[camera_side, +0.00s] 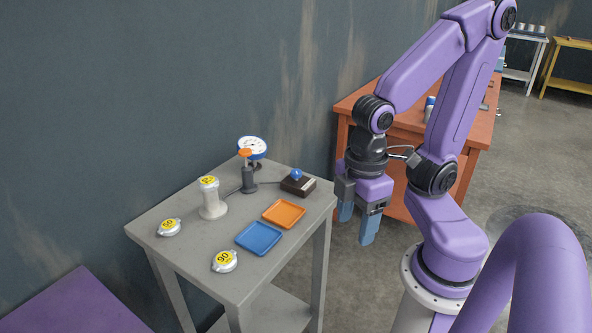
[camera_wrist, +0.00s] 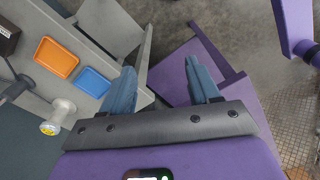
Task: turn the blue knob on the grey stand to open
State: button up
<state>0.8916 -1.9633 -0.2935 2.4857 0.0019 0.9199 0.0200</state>
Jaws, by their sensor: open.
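A blue ball-shaped knob (camera_side: 297,173) sits on a small dark box (camera_side: 299,186) near the back right of the grey table (camera_side: 201,268). A dark grey stand (camera_side: 249,182) beside it carries an orange handle (camera_side: 245,153); I see no blue knob on that stand. My gripper (camera_side: 357,220) hangs to the right of the table, pointing down, open and empty, apart from the knob. In the wrist view my gripper's fingers (camera_wrist: 160,72) are spread, and the dark box (camera_wrist: 8,38) is cut by the left edge. The knob cannot be made out there.
A blue-rimmed gauge (camera_side: 252,147) stands behind the grey stand. A pale post (camera_side: 212,204) with a yellow top, two yellow-marked caps, an orange tray (camera_side: 284,213) and a blue tray (camera_side: 259,238) occupy the tabletop. An orange-brown workbench (camera_side: 405,122) stands behind my arm.

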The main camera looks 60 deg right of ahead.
jog(key=w+r+m, duration=0.2)
jog(key=w+m, duration=0.6)
jog(key=w, duration=0.3)
notch_tip(320, 180, up, 2)
jog(key=r+m, duration=0.1)
jog(key=m, duration=1.9)
send_over(296, 171)
notch_tip(296, 171, down, 17)
jog(key=c, duration=1)
